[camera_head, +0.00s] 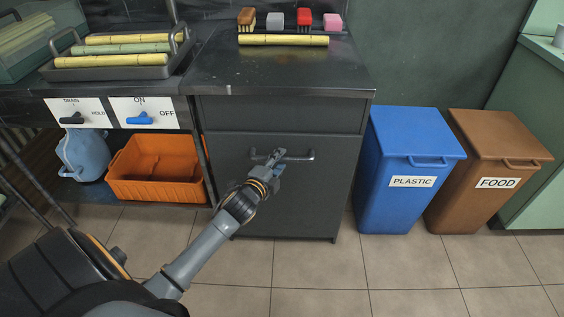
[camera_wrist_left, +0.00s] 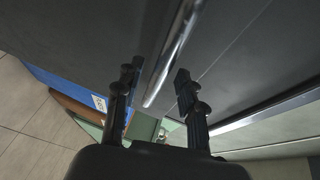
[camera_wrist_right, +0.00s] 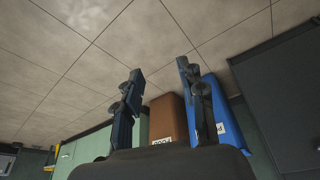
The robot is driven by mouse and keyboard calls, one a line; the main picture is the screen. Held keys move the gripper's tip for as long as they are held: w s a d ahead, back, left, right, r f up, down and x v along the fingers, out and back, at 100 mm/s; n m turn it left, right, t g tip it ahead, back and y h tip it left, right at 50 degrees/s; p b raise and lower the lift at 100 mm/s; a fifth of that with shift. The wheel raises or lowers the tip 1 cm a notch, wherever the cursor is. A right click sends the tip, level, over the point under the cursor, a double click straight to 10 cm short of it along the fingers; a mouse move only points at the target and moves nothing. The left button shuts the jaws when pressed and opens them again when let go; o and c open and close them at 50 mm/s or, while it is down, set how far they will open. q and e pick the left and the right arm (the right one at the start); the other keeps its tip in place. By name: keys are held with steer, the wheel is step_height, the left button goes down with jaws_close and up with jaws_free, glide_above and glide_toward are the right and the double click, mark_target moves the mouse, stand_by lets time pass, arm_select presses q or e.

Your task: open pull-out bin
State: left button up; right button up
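The pull-out bin has a dark grey front (camera_head: 310,207) below the counter and looks closed, flush with the cabinet. Its metal bar handle (camera_head: 303,156) runs horizontally across the upper part of the front. My left gripper (camera_head: 274,157) is at the handle's left half. In the left wrist view, the handle (camera_wrist_left: 172,56) passes between the two spread fingers of my left gripper (camera_wrist_left: 158,70), with gaps visible beside it. My right gripper (camera_wrist_right: 160,70) is open and empty over the floor in the right wrist view. It does not show in the head view.
A blue plastic bin (camera_head: 408,170) and a brown food bin (camera_head: 487,170) stand right of the cabinet. An orange crate (camera_head: 158,190) and a blue jug (camera_head: 82,155) sit at the left. Brushes, a sponge and cane (camera_head: 283,40) lie on the counter. Floor (camera_head: 320,270) in front is clear.

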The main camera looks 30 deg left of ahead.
arm_select(q)
steer(key=shift+x, duration=1.1)
steer(key=shift+d, duration=0.1)
arm_select(e)
steer(key=w, duration=0.1)
steer(key=w+t, duration=0.1)
steer(key=w+a+r+t, duration=0.1)
steer(key=shift+w+y, duration=0.3)
arm_select(q)
jaws_close()
